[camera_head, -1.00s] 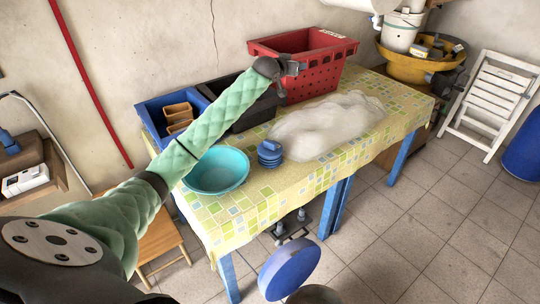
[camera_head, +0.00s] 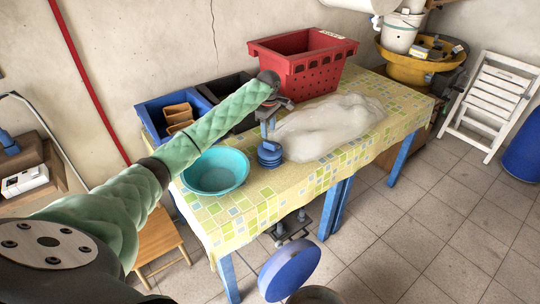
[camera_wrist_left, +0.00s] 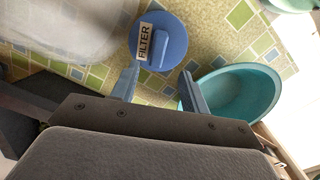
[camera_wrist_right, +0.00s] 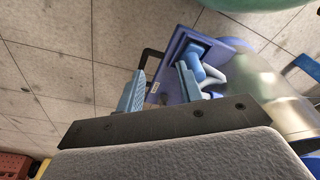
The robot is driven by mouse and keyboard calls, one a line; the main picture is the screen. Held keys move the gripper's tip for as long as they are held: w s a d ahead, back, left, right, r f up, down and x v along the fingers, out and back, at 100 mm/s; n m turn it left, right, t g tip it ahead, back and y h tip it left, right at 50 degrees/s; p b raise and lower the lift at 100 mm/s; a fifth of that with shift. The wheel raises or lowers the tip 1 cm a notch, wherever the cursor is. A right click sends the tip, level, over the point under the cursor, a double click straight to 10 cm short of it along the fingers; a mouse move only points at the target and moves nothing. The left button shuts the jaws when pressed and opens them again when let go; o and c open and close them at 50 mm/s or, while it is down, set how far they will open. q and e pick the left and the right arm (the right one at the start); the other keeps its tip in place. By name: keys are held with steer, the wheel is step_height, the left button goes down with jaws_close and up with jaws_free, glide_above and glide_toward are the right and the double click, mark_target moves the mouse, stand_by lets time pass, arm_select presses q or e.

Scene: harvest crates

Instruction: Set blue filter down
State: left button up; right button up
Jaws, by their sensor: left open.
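The blue filter (camera_head: 270,155), a round blue piece with a raised handle, stands on the patterned tablecloth between the turquoise basin and a cloudy clear bag. In the left wrist view its top (camera_wrist_left: 172,28) shows a white FILTER label. My left gripper (camera_head: 268,124) is open, close above the filter in the head view. In the left wrist view the spread fingers (camera_wrist_left: 158,88) hold nothing, and the filter shows beyond them. My right gripper (camera_wrist_right: 162,88) is open in its wrist view, away from the filter. Blue and purple objects show beyond its fingers.
The turquoise basin (camera_head: 215,184) is left of the filter and the clear bag (camera_head: 330,140) right of it. Behind are a red crate (camera_head: 308,82), a black crate (camera_head: 228,84) and a blue crate (camera_head: 150,124). The table front (camera_head: 300,172) is clear.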

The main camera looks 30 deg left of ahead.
mark_target(270, 142)
arm_select(q)
steer(key=shift+f+p, duration=0.5)
steer(key=shift+f, duration=0.75)
steer(key=f, duration=0.1)
steer(key=f+p, duration=0.2)
steer(key=f, duration=0.1)
steer(key=shift+w+d, duration=0.2)
steer(key=shift+d, duration=0.05)
steer(key=shift+f+p, duration=0.35)
steer(key=shift+f, duration=0.3)
arm_select(e)
steer(key=s+d+f, duration=0.3)
steer(key=f, duration=0.3)
steer(key=shift+s+f+t, duration=0.25)
steer(key=shift+s+t, duration=0.05)
steer(key=shift+s, duration=0.1)
steer(key=shift+d, duration=0.1)
arm_select(q)
jaws_close()
arm_select(e)
steer(key=shift+d, duration=0.15)
